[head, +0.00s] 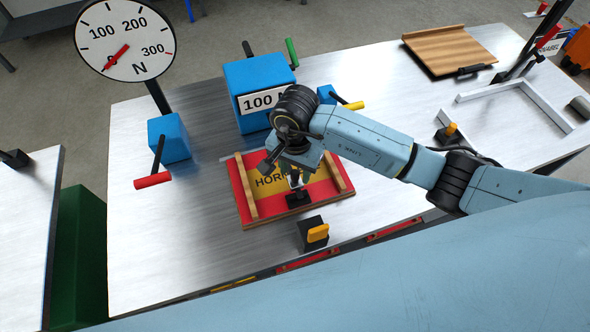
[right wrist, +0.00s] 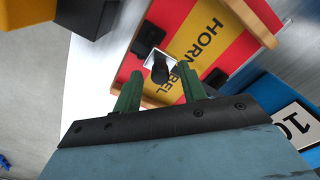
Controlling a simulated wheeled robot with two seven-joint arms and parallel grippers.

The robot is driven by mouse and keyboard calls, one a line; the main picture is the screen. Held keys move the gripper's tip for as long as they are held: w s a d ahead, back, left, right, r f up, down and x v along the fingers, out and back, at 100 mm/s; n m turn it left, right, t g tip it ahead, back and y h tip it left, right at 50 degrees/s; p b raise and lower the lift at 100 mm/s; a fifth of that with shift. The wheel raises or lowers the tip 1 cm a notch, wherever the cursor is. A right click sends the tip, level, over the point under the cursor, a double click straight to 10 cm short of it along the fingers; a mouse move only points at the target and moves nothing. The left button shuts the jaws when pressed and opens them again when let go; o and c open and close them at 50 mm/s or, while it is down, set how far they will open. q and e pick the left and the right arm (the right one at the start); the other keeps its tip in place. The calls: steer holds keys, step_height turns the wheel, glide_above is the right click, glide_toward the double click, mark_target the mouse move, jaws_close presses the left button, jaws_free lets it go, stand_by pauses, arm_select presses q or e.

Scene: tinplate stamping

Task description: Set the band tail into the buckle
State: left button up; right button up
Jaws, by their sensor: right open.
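A red panel (head: 243,191) with a yellow HORNABEL strip (head: 268,181) lies on the metal table between two wooden rails. My right gripper (head: 297,180) is above the panel and hides part of it. In the right wrist view its green fingers (right wrist: 160,88) are open, with nothing gripped between them. Just beyond the fingertips is a dark, rounded piece (right wrist: 160,70) with a silver plate (right wrist: 154,58) beside it. Small black blocks (right wrist: 149,38) sit on the panel. I cannot tell which piece is the band tail or the buckle. My left gripper is out of view.
A blue box (head: 258,76) marked 100 stands behind the panel. A dial gauge (head: 125,40) on a blue base (head: 168,138) with a red-handled lever is at left. A black block with a yellow knob (head: 317,234) is in front. A wooden board (head: 449,50) lies at the back right.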

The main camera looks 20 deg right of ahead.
steer(key=shift+f, duration=0.75)
jaws_close()
